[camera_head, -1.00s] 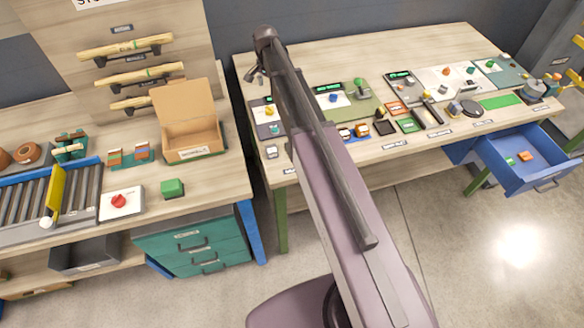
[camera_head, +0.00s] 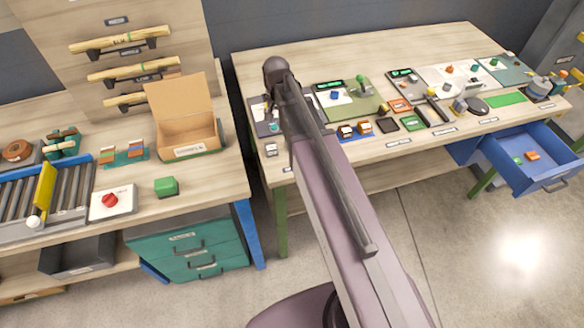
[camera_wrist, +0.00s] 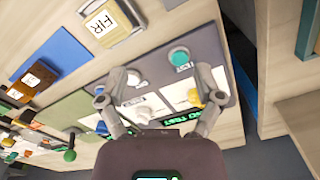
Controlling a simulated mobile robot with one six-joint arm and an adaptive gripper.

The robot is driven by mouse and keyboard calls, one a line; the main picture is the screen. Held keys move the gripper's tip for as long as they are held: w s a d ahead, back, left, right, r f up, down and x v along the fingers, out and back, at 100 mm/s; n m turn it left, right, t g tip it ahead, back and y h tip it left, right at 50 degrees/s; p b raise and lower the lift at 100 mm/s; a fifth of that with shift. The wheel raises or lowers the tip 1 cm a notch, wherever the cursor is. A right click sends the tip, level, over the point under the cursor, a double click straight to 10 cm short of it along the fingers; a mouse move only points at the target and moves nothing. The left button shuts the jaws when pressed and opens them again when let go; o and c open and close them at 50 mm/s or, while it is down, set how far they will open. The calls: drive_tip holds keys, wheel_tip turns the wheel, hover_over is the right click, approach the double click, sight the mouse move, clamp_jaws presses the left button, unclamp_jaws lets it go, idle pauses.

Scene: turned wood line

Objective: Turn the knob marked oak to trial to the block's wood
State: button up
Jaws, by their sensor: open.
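In the wrist view, my gripper (camera_wrist: 163,85) is open, its fingers spread above a dark grey panel (camera_wrist: 205,45). A round teal knob (camera_wrist: 179,57) on that panel lies between and just beyond the fingertips, apart from both. A yellow knob (camera_wrist: 195,97) sits on a white plate beside the right finger. A lit green display (camera_wrist: 180,120) partly shows near the gripper's body. The small labels by the knobs are too blurred to read, so I cannot tell which is marked oak to trial. A block marked FIR (camera_wrist: 104,24) stands outside the panel; it also shows in the head view (camera_head: 271,149).
More labelled blocks (camera_wrist: 35,76) lie on a blue mat. A green-knobbed lever (camera_wrist: 70,155) stands on the neighbouring panel. In the head view, an open blue drawer (camera_head: 533,170) juts out at right, and an open cardboard box (camera_head: 187,135) stands on the left bench.

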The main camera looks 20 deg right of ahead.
drive_tip(key=s+f+n+b, duration=0.1)
drive_tip(key=s+f+b, duration=0.1)
drive_tip(key=s, duration=0.2)
drive_tip(key=s+f+n+b, duration=0.1)
drive_tip(key=s+f+n, duration=0.1)
drive_tip(key=s, duration=0.3)
drive_tip(key=s+f+n+b, duration=0.2)
drive_tip(key=s, duration=0.3)
drive_tip(key=shift+s+b, duration=0.1)
drive_tip(key=shift+b, duration=0.2)
drive_tip(key=shift+d, duration=0.1)
drive_tip(key=shift+s, duration=0.45)
idle(1.4)
